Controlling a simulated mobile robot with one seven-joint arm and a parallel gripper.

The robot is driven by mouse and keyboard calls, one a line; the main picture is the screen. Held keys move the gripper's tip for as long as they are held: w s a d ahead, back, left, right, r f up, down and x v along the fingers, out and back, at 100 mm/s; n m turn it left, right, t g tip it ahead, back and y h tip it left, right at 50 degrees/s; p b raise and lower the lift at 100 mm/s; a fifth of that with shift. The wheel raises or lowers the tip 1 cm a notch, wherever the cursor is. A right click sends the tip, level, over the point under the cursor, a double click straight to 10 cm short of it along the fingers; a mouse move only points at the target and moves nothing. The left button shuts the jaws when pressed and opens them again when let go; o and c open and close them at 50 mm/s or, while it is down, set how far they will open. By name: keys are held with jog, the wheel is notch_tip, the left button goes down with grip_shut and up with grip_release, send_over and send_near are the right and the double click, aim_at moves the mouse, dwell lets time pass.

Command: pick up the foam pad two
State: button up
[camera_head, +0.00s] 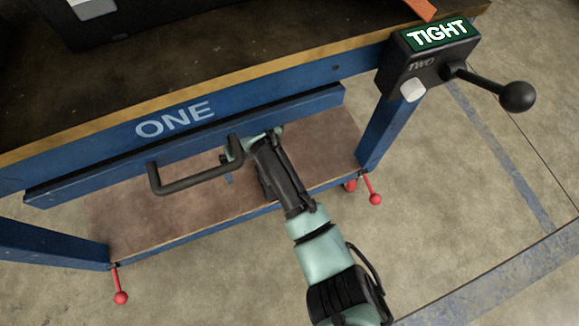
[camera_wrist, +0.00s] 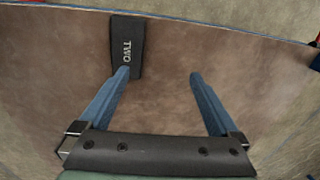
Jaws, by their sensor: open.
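The foam pad two (camera_wrist: 126,46) is a dark, flat rectangular pad marked TWO. In the wrist view it lies on a brown surface near the far edge, left of centre. My gripper (camera_wrist: 160,75) is open and empty, with two blue fingers spread apart. The left fingertip appears close to the pad's lower end, overlapping it slightly in the picture; I cannot tell if they touch. The right finger is over bare surface.
A blue bench marked ONE (camera_head: 175,120) has a dark bar handle (camera_head: 190,181) right beside my arm. Below is a brown lower shelf (camera_head: 140,223). A black box marked TWO, with a TIGHT sign (camera_head: 440,36) and a lever (camera_head: 516,96), is at the right corner. Floor is clear at right.

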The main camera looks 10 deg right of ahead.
jog(key=shift+m+h, duration=0.3)
jog(key=shift+h, duration=0.4)
jog(key=d, duration=0.4)
jog(key=shift+w+r, duration=0.15)
jog(key=shift+w, duration=0.15)
jog(key=shift+d+f+b, duration=0.15)
jog(key=shift+f+b, duration=0.25)
jog(key=shift+b, duration=0.15)
jog(key=shift+f+b, duration=0.65)
jog(key=shift+f, duration=0.1)
jog(key=f+b, duration=0.1)
jog(key=b, duration=0.1)
jog(key=f+b, duration=0.1)
jog(key=f, duration=0.1)
jog(key=f+b, duration=0.2)
jog(key=shift+s+d+b, duration=0.1)
jog(key=shift+s+b, duration=0.15)
jog(key=shift+b, duration=0.05)
jog(key=shift+r, duration=0.1)
jog(key=c, duration=1.4)
jog(key=shift+r, duration=0.15)
